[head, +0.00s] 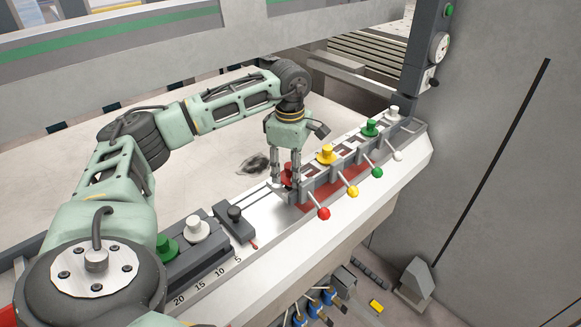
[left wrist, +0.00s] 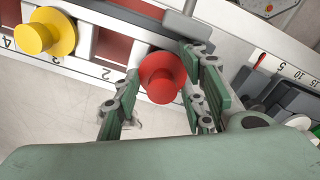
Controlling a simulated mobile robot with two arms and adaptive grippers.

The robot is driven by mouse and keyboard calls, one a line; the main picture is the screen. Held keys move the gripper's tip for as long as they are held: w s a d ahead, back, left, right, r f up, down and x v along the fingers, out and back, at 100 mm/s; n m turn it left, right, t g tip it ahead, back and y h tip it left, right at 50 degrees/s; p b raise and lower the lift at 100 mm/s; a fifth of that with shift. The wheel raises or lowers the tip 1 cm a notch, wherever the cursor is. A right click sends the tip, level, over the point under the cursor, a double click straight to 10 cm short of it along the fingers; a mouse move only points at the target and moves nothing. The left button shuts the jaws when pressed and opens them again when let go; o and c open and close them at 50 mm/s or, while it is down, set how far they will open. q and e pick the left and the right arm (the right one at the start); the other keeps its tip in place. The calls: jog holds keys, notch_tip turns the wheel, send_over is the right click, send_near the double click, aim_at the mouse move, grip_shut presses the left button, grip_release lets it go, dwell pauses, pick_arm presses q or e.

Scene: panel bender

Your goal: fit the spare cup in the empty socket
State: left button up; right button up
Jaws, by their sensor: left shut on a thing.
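My left gripper (head: 286,184) points down at the near end of the socket rail (head: 345,160). It is shut on a red cup (left wrist: 162,77), which sits between its fingers in the left wrist view. The red cup (head: 288,170) is partly hidden by the fingers in the head view; I cannot tell whether it is seated. A yellow cup (head: 326,153), a green cup (head: 370,127) and a white cup (head: 394,112) stand further along the rail. A dark red opening (left wrist: 113,46) shows between the yellow and red cups. My right gripper is not in view.
Another green cup (head: 166,246) and white cup (head: 196,228) stand on a dark rack at lower left, near a black knob (head: 235,213). Ball-ended levers, including a red one (head: 323,213), stick out along the rail's front. A grey wall (head: 500,130) is at right.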

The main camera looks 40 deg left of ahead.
pick_arm(q)
jog(key=shift+f, duration=0.1)
jog(key=o, duration=1.2)
jog(key=shift+o, duration=0.2)
notch_tip(320, 180, up, 12)
jog(key=shift+s, duration=0.15)
